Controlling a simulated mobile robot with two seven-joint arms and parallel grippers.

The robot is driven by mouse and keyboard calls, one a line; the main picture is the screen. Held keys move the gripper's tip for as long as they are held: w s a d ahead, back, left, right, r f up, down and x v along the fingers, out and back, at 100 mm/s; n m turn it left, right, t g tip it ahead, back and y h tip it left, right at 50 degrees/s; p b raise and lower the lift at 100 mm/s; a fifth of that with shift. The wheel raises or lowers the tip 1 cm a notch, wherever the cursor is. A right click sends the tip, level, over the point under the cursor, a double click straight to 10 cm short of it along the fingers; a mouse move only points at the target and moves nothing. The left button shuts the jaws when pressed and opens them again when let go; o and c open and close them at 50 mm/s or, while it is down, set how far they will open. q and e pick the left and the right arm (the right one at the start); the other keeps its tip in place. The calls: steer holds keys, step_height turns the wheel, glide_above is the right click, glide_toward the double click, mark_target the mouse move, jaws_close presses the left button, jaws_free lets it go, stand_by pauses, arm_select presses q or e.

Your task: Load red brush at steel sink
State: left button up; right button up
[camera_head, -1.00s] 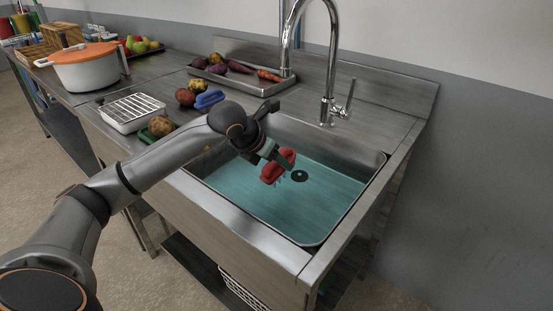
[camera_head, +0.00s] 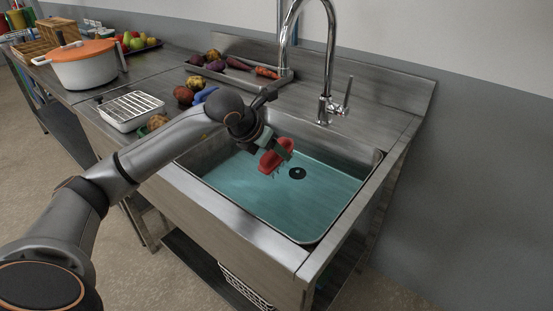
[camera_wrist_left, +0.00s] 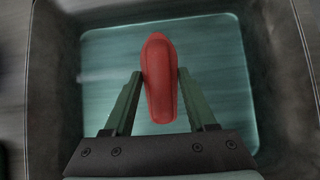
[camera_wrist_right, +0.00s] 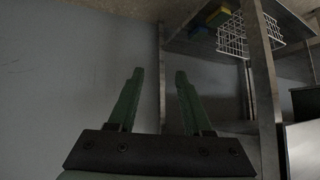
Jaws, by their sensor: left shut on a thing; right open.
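The red brush (camera_head: 273,158) is held in my left gripper (camera_head: 280,146) over the steel sink (camera_head: 262,224). The sink basin holds blue-green water with a dark round drain (camera_head: 297,173). In the left wrist view the red brush (camera_wrist_left: 160,80) sits upright between the two green fingers of my left gripper (camera_wrist_left: 159,82), with the water behind it. Bristles show faintly under the brush in the head view. My right gripper (camera_wrist_right: 154,78) shows only in its own wrist view, open and empty, facing a grey wall.
A chrome faucet (camera_head: 328,70) stands behind the basin. Left of the sink are a white tray with a rack (camera_head: 131,109), root vegetables, a blue brush (camera_head: 204,95) partly hidden by my arm, and a metal vegetable tray (camera_head: 252,83). A white pot with orange lid (camera_head: 84,66) stands farther left.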

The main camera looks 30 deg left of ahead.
mark_target(280, 141)
arm_select(q)
steer(key=shift+r+p, duration=1.15)
steer(key=shift+r, duration=0.8)
steer(key=shift+r+p, duration=0.5)
steer(key=shift+r, duration=0.15)
steer(key=shift+r+p, duration=0.45)
steer(key=shift+r, duration=0.25)
steer(key=shift+r+p, duration=0.6)
steer(key=shift+r, duration=0.35)
arm_select(e)
steer(key=shift+m+h, duration=0.3)
steer(key=d+r, duration=0.1)
steer(key=s+d+r, duration=0.1)
steer(key=r, duration=0.1)
steer(key=shift+d+r, duration=0.1)
steer(key=shift+r, duration=0.1)
steer(key=shift+s+f, duration=0.15)
steer(key=shift+s, duration=0.05)
steer(key=shift+w+r, duration=0.2)
steer(key=shift+w, duration=0.1)
steer(key=shift+s+f, duration=0.15)
steer(key=shift+s, duration=0.15)
